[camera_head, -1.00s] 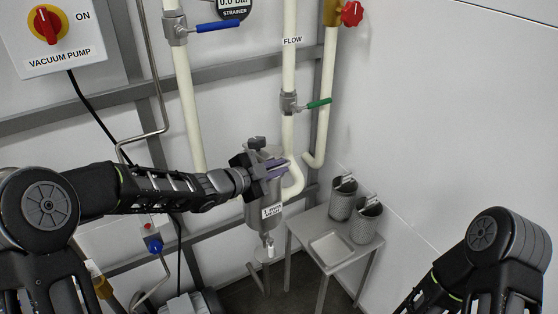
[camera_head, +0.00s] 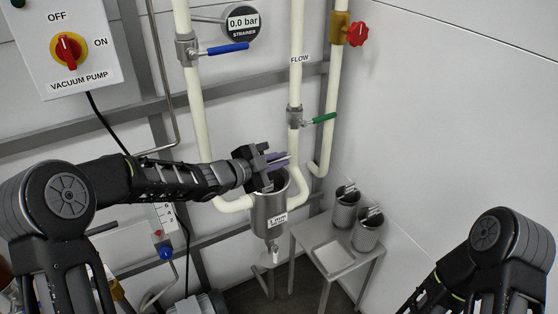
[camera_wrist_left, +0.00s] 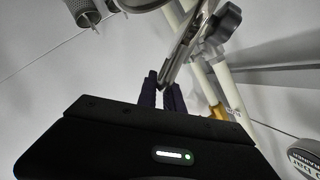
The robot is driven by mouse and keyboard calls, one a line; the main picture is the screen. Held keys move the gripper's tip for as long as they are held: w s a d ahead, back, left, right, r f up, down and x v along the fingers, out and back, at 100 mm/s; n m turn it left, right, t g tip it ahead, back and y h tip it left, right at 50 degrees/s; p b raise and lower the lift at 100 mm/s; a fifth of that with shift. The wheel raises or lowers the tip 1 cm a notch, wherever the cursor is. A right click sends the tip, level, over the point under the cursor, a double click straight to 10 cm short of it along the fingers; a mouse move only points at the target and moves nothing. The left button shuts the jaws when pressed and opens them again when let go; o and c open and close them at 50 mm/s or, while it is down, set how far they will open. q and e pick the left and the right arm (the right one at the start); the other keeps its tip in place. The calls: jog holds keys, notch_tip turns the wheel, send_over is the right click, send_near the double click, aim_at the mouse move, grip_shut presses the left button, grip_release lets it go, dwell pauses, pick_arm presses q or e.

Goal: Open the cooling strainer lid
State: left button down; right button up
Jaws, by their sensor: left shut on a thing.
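The cooling strainer (camera_head: 268,215) is a grey metal cylinder with a white label, fixed on the pipework in the middle of the head view. Its open mouth shows beneath my left gripper (camera_head: 280,160). That gripper's purple fingers are shut on the strainer lid. In the left wrist view the lid (camera_wrist_left: 184,45) is a thin grey plate seen nearly edge-on at the fingertips (camera_wrist_left: 162,95), with a round knob (camera_wrist_left: 222,26) beside it. The lid is tilted up; in the head view it is mostly hidden by the gripper. My right arm shows at lower right, its gripper out of frame.
A small metal table (camera_head: 300,238) stands right of the strainer with a shallow tray (camera_head: 333,257) and two mesh baskets (camera_head: 346,207) (camera_head: 367,232). Pipes with a blue-handled valve (camera_head: 222,49) and a green-handled valve (camera_head: 322,118) rise behind. The right wall is bare.

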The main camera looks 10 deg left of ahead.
pick_arm(q)
jog(key=c, duration=1.5)
grip_release()
jog(key=shift+w+a, duration=0.1)
jog(key=v, duration=0.7)
jog(key=shift+s+a+b, duration=0.25)
jog(key=shift+s+b, duration=0.1)
